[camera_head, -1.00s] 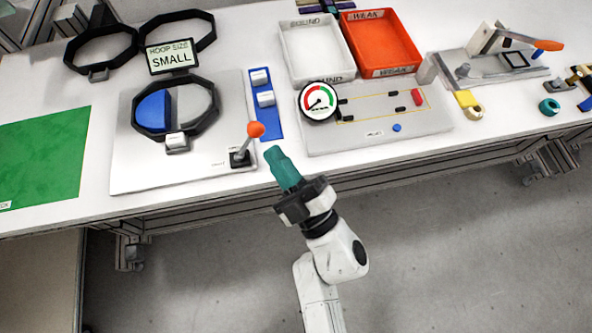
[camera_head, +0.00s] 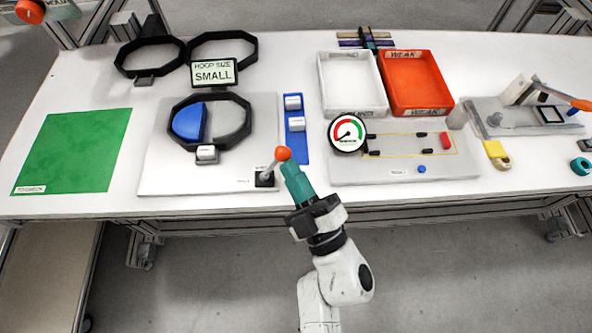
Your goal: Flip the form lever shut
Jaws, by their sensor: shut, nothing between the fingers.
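The form lever has an orange ball knob (camera_head: 283,153) on a grey rod. It rises from a small black base at the front right corner of the light grey form plate (camera_head: 160,172) and leans up and to the right. On that plate, a black hoop (camera_head: 236,140) surrounds a blue half-disc (camera_head: 188,121). A white block sits at the hoop's front. My gripper (camera_head: 289,168) has teal fingers, shut and empty. Its tips are right beside the knob, just below and to the right of it in the picture. I cannot tell whether they touch.
A sign (camera_head: 213,73) reading "HOOP SIZE SMALL" stands behind the form, near two more black hoops. A blue strip (camera_head: 296,148) with white blocks lies right of the plate. Further right are a gauge board (camera_head: 390,172), a white bin (camera_head: 350,85) and a red bin (camera_head: 416,84). A green mat (camera_head: 72,152) lies left.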

